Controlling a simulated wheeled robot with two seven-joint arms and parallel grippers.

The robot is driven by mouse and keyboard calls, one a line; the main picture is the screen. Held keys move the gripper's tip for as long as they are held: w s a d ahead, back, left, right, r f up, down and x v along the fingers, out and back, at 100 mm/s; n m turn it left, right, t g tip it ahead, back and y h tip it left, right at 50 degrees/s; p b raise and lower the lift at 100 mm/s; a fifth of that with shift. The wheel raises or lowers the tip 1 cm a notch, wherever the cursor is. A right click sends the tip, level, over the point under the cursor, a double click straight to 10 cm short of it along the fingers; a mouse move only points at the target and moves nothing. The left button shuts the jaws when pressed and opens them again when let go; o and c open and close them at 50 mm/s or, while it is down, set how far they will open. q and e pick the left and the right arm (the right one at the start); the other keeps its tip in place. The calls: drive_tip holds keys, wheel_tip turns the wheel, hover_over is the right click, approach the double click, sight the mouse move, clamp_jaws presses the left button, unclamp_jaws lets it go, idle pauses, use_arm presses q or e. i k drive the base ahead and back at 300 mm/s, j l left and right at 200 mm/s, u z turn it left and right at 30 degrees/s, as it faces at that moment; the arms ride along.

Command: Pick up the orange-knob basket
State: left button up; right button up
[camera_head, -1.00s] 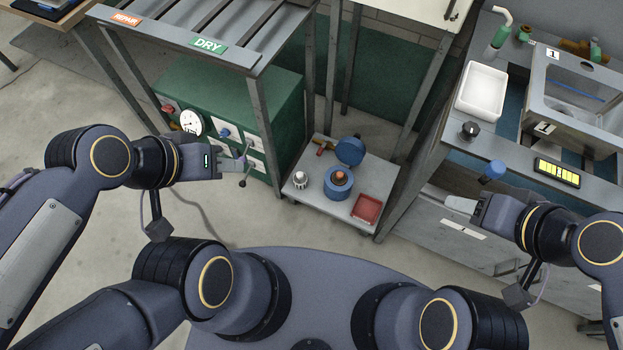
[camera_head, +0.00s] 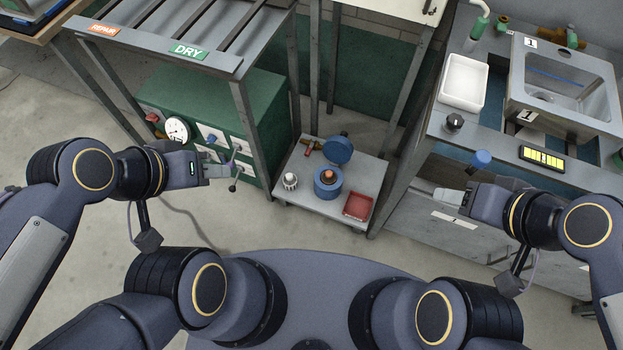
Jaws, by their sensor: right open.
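A small round blue container (camera_head: 328,189) with an orange knob (camera_head: 328,175) on top stands on a low grey cart (camera_head: 292,208). It is the only orange-knobbed thing I make out, and its details are small. My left gripper (camera_head: 230,172) is left of the cart, in front of the green cabinet and well apart from the container. Its fingers look close together, but I cannot tell whether they are open. My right gripper (camera_head: 438,196) is right of the cart, by the sink counter's front, open and empty.
The cart also bears a blue round piece (camera_head: 339,149), a red tray (camera_head: 358,206), a white knobbed item (camera_head: 290,181) and a red-handled tool (camera_head: 310,147). Rack legs stand close by.

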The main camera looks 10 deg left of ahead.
sight(328, 177)
drive_tip(key=i+j, duration=0.15)
drive_tip(key=j, duration=0.3)
drive_tip(key=i+j+z, duration=0.1)
drive_tip(key=j, duration=0.35)
drive_tip(key=i+j, duration=0.15)
drive_tip(key=j, duration=0.3)
drive_tip(key=i+j+z, duration=0.15)
drive_tip(key=j, duration=0.35)
drive_tip(key=i+j, duration=0.1)
drive_tip(key=j, duration=0.35)
